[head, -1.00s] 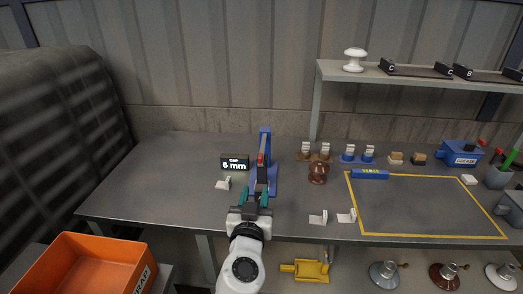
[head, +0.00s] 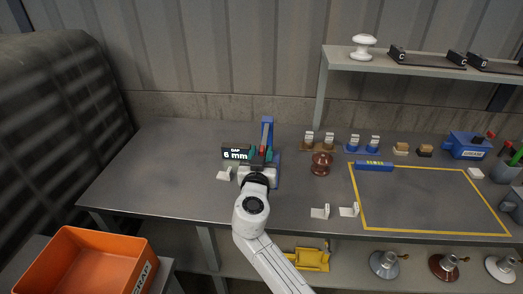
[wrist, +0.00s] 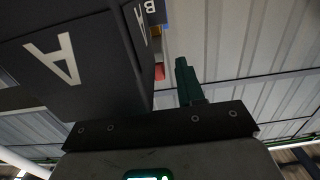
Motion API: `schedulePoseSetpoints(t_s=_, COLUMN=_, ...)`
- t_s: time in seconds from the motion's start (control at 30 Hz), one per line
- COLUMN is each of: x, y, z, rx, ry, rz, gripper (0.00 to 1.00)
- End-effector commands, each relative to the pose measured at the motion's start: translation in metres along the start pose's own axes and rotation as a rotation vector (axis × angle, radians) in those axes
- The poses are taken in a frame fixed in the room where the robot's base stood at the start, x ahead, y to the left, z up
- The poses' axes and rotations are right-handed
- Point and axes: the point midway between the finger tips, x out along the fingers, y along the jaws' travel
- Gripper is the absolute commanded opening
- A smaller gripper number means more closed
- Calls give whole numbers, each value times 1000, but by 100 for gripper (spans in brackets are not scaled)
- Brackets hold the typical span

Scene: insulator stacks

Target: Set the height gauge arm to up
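The height gauge (head: 268,132) is a blue upright stand with a dark arm and a red tip, standing near the back of the bench. My gripper (head: 263,157) is low in front of it, with its teal fingers apart around the area of the red tip; I cannot tell whether they touch the arm. In the wrist view a green finger (wrist: 188,82) shows. The other finger is hidden behind a large dark block (wrist: 85,60) with a white letter A. A small red part (wrist: 159,71) shows beside that block.
A black display reading 6 mm (head: 236,152) stands close left of the gauge, with a white piece (head: 224,174) before it. A brown insulator (head: 321,164) stands to the right. A yellow-outlined area (head: 430,205) lies farther right. The bench's left part is clear.

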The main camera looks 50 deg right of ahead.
Motion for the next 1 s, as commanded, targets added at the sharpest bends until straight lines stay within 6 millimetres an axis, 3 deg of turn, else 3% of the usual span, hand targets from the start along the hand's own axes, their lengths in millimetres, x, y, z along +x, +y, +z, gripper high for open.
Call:
schedulePoseSetpoints(t_s=0.4, x=9, y=0, z=0, rx=0, ry=-1, rz=0, gripper=38)
schedulePoseSetpoints(t_s=0.8, x=9, y=0, z=0, rx=0, ry=-1, rz=0, gripper=1)
schedulePoseSetpoints(t_s=1.0, x=9, y=0, z=0, rx=0, ry=-1, rz=0, gripper=0)
